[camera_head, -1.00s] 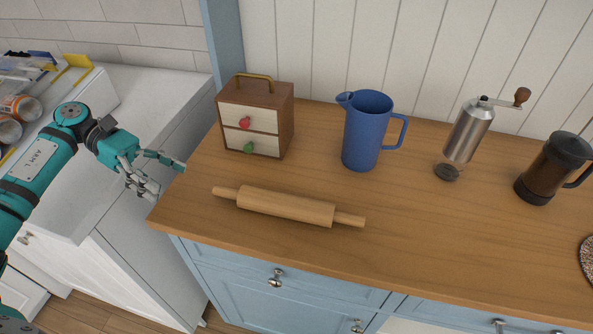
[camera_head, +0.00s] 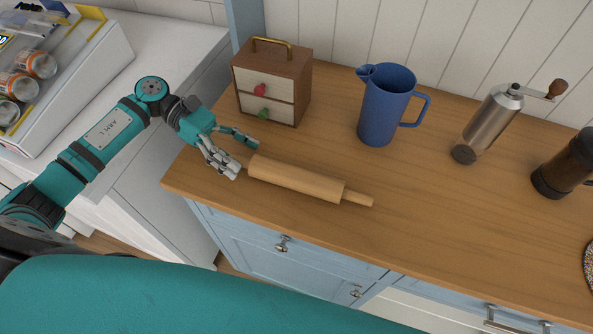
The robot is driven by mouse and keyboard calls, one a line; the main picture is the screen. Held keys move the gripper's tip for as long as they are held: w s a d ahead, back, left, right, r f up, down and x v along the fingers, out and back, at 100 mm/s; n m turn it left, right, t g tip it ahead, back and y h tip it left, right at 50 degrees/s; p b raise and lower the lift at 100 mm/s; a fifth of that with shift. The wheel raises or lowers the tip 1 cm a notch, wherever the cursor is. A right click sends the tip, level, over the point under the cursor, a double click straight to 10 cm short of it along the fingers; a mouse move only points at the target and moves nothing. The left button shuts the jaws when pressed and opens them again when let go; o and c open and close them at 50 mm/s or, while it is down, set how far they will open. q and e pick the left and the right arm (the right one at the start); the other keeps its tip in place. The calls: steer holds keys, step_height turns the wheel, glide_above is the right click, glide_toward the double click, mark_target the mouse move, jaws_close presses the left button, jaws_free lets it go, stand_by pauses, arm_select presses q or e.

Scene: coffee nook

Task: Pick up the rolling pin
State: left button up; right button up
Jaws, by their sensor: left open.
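The wooden rolling pin (camera_head: 297,179) lies on the wooden counter (camera_head: 400,240), slanting slightly down to the right. Its right handle (camera_head: 357,199) is in plain sight, and its left handle is mostly hidden behind my left gripper. My left gripper (camera_head: 247,159) is open at the pin's left end, with its fingers apart near the left handle. I cannot tell whether the fingers touch the pin. My right gripper is not in view.
A small wooden drawer box (camera_head: 272,83) stands behind the gripper. A blue pitcher (camera_head: 388,105), a metal grinder (camera_head: 490,125) and a dark French press (camera_head: 566,165) stand further right.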

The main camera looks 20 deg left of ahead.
mark_target(253, 158)
arm_select(q)
steer(key=shift+d, duration=0.25)
steer(key=d+p, duration=0.2)
steer(key=d, duration=0.1)
steer(key=d+p, duration=0.1)
steer(key=shift+s+d+f, duration=0.2)
steer(key=shift+s+f, duration=0.05)
steer(key=shift+s, duration=0.1)
steer(key=shift+d+f, duration=0.25)
steer(key=shift+d, duration=0.05)
steer(key=c, duration=0.5)
jaws_close()
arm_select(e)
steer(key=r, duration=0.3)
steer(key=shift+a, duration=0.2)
arm_select(q)
steer(key=shift+a, duration=0.1)
